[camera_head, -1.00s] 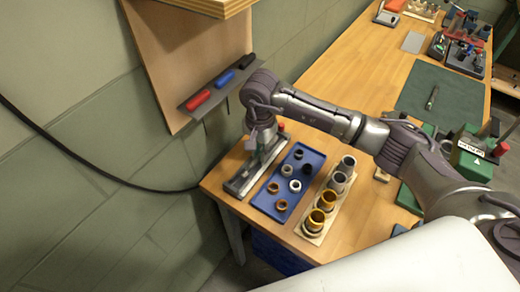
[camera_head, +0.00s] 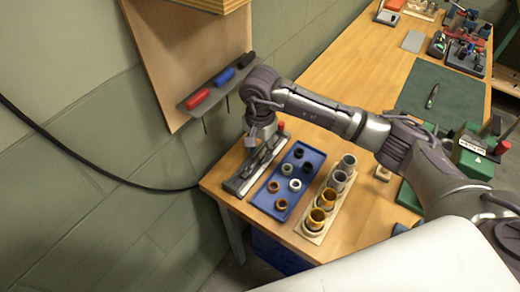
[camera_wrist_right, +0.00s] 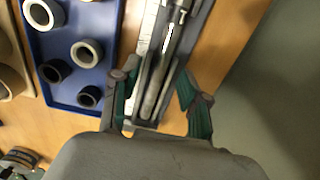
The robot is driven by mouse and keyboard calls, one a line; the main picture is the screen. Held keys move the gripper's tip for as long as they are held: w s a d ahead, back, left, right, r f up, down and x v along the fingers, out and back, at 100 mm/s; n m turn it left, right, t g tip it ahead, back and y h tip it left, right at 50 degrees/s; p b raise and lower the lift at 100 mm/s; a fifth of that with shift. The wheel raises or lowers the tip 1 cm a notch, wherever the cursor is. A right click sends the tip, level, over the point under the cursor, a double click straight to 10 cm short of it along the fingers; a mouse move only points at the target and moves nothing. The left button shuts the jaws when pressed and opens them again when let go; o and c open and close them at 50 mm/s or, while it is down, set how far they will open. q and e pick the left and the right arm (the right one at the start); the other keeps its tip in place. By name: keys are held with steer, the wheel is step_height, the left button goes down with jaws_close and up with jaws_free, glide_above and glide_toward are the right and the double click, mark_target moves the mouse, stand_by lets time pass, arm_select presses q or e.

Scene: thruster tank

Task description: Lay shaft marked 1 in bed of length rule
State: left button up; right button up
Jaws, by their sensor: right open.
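The length rule (camera_head: 240,184) lies near the table's left end, a long grey bed with a pale scale strip. It also shows in the right wrist view (camera_wrist_right: 146,122). My right gripper (camera_head: 259,139) is just above the rule. In the right wrist view its fingers (camera_wrist_right: 157,82) are apart, one on each side of the bed and shaft, with space around the shaft. My left gripper is out of view.
A blue tray (camera_head: 308,170) with several rings stands beside the rule. A wooden block (camera_head: 311,236) with several gold and grey cups stands right of it. A wall shelf (camera_head: 205,97) holds red, blue and black items. A green mat (camera_head: 412,90) lies further along the table.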

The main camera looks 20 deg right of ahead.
step_height(320, 180, up, 11)
stand_by(0.3)
stand_by(0.5)
